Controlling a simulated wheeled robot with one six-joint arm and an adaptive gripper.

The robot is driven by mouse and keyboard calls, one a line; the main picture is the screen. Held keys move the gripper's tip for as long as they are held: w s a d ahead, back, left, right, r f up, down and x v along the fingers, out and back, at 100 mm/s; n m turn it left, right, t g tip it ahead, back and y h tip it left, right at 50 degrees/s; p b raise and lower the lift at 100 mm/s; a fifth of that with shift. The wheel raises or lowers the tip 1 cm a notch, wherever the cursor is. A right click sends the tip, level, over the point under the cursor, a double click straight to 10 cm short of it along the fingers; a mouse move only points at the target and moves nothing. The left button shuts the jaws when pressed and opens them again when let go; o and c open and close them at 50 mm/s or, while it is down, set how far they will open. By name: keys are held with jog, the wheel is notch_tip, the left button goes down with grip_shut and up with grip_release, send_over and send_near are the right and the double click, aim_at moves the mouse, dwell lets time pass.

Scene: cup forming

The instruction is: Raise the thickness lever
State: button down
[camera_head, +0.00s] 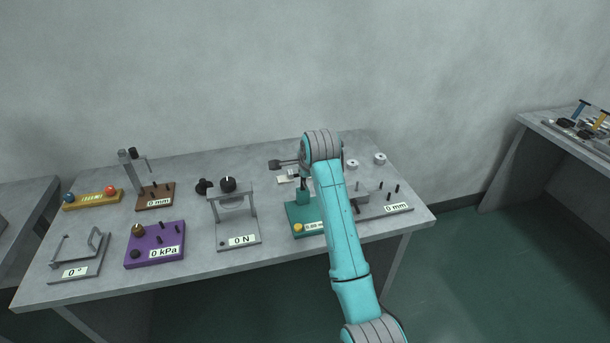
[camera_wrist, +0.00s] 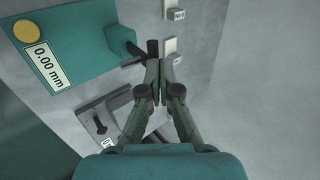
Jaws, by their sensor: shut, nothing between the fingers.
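The thickness gauge (camera_head: 298,214) is a green device near the table's right half, partly covered by my arm. The wrist view shows its green base (camera_wrist: 70,18), yellow button and 0.00 mm display (camera_wrist: 42,65). A dark lever (camera_wrist: 152,47) sticks out beside its green post. My gripper (camera_wrist: 160,68) is shut and empty, with its fingertips right by the lever's end. I cannot tell whether they touch it. In the head view my arm hides most of the area around the gripper.
Small white labelled blocks (camera_wrist: 170,45) lie just beyond the lever. A grey 0 mm device (camera_head: 385,211) stands close on the right, and the 0 N frame (camera_head: 238,234) on the left. A dark shape (camera_head: 275,164) shows behind the gauge; I cannot tell what it is.

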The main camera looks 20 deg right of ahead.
jog(key=shift+w, duration=0.35)
dwell(0.3)
jog(key=shift+r, duration=0.15)
